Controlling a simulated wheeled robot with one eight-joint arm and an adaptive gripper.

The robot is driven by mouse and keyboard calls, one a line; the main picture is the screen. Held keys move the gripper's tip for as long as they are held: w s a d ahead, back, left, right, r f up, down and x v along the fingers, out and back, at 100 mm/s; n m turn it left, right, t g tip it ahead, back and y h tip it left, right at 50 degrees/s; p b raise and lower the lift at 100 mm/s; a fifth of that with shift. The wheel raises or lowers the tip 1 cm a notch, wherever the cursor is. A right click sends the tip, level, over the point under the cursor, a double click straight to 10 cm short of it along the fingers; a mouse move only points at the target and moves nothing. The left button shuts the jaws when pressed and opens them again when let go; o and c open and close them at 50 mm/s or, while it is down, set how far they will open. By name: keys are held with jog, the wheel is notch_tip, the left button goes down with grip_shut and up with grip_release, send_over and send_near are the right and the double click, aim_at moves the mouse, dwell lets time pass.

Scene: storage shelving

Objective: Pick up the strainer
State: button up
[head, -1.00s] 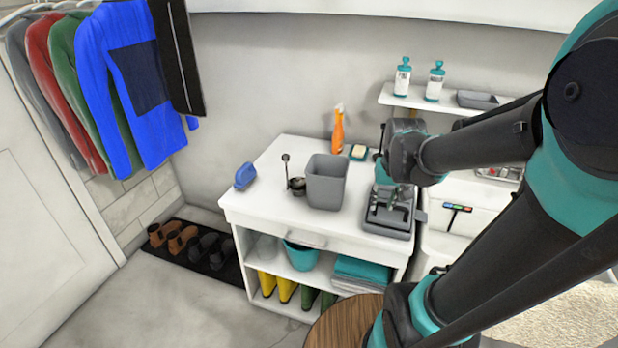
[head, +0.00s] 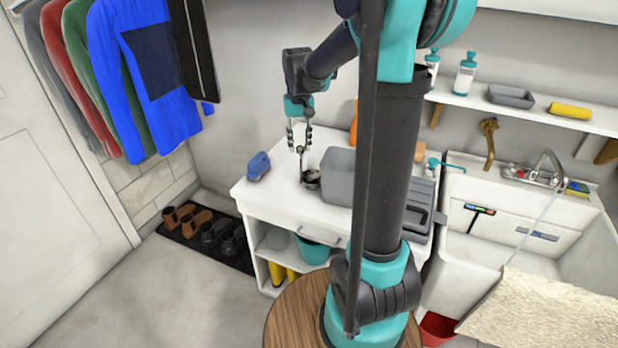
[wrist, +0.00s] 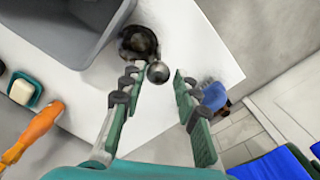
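The strainer (head: 311,179) is a small dark bowl with a thin upright handle, standing on the white cabinet top just left of the grey bin. In the wrist view its dark bowl (wrist: 138,42) is at the upper middle, and the round silvery end of its handle (wrist: 158,72) faces the camera. My gripper (head: 300,146) points down above the strainer, at the handle's upper end. In the wrist view my gripper (wrist: 156,80) is open, fingers apart. The handle end appears between the fingertips, nearer the left one; contact is not visible.
The grey bin (head: 340,176) stands close to the strainer's right. A blue object (head: 258,166) lies left on the cabinet top (head: 275,198). An orange spray bottle (wrist: 32,134) and a soap dish (wrist: 22,88) are at the back. The sink (head: 500,235) is right.

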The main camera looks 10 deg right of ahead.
send_over(301, 179)
jog(key=shift+w+f, duration=0.2)
jog(key=shift+f, duration=4.05)
grip_shut()
